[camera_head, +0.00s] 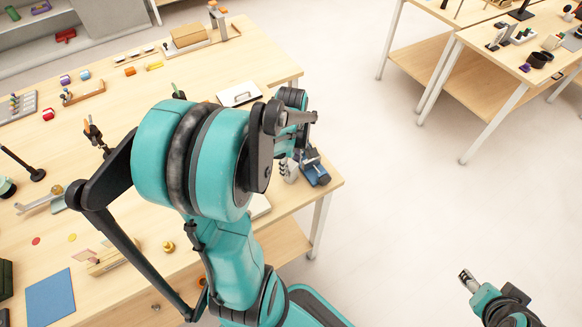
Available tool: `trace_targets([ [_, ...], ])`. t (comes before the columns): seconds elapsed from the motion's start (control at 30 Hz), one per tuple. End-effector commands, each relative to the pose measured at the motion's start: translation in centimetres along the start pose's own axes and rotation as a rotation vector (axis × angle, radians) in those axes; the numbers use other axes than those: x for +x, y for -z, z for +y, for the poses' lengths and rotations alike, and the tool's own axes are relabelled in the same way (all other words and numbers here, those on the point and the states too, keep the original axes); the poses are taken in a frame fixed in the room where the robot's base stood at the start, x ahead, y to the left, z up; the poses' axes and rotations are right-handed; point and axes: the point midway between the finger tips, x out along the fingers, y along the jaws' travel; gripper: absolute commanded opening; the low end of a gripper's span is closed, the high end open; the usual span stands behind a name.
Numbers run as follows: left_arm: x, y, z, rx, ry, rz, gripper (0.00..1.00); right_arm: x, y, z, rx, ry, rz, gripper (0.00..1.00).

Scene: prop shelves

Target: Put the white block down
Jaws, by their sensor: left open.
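My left gripper (302,118) is partly hidden by my own large teal arm and hangs over the right end of the long wooden table (215,82). It is open, and I see nothing between its fingers. A small whitish block-like thing (290,171) stands on the table below it, beside a blue vise (315,170); I cannot tell for sure whether this is the white block. Another pale thing (261,207) shows partly behind my arm. My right gripper (466,279) is low at the right, over the floor, away from the tables; its finger state is unclear.
A white tray-like board (239,94) lies behind my arm. A cardboard box (188,36), a blue mat (50,298), a black stand (37,175) and several small items are spread over the table. Other tables (480,70) stand at the upper right, with open floor between.

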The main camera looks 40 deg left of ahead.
Motion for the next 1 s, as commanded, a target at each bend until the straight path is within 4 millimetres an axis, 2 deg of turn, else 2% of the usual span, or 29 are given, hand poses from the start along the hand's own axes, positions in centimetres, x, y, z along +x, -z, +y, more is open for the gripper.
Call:
trace_targets([
  [0.03,-1.7,0.0,0.0,0.000,0.000,0.000,0.42,-0.7,0.5,0.0,0.000,0.000,0.000,0.55],
  [0.1,-3.4,0.0,-0.1,0.000,0.000,0.000,0.42,-1.2,0.9,0.0,0.000,0.000,0.000,0.55],
  [0.3,-7.2,0.0,0.0,0.000,0.000,0.000,0.42,-2.2,1.6,0.0,0.000,0.000,0.000,0.55],
  [0.47,-8.8,0.0,0.0,0.000,0.000,0.000,0.42,-2.5,1.8,0.0,0.000,0.000,0.000,0.55],
  [0.67,-9.3,-0.6,0.0,0.037,-0.012,0.005,0.42,-2.6,1.8,0.0,0.000,0.000,0.000,0.55],
  [0.77,-10.0,-2.6,0.0,0.189,-0.062,0.028,0.42,-2.5,1.8,0.0,0.000,0.000,0.000,0.55],
  [0.87,-11.1,-6.0,-0.3,0.464,-0.152,0.080,0.42,-2.5,1.8,0.0,0.000,0.000,0.000,0.55],
  [1.0,-12.3,-11.4,-1.1,0.923,-0.300,0.194,0.42,-2.5,1.8,0.0,0.000,0.000,0.000,0.55],
])
